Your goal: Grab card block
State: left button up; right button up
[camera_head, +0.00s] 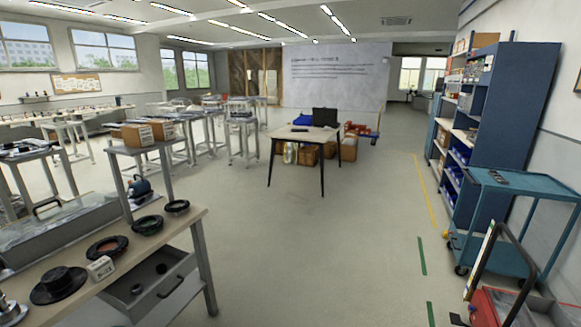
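A small pale block (101,267) with dark markings sits on the wooden-topped workbench (185,226) at the lower left. It may be the card block, but it is too small to tell for sure. It lies near the bench's front edge, between a dark ring with a reddish inner edge (107,247) and a black flanged disc (59,285). Neither of my grippers is in view.
More dark rings (147,224) lie along the bench, above an open drawer (150,284). A table with a laptop (325,117) stands mid-room. A blue cart (520,185) and shelves (515,110) line the right. The central floor (310,240) is clear.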

aim_at(97, 271)
jog(key=u, duration=1.45)
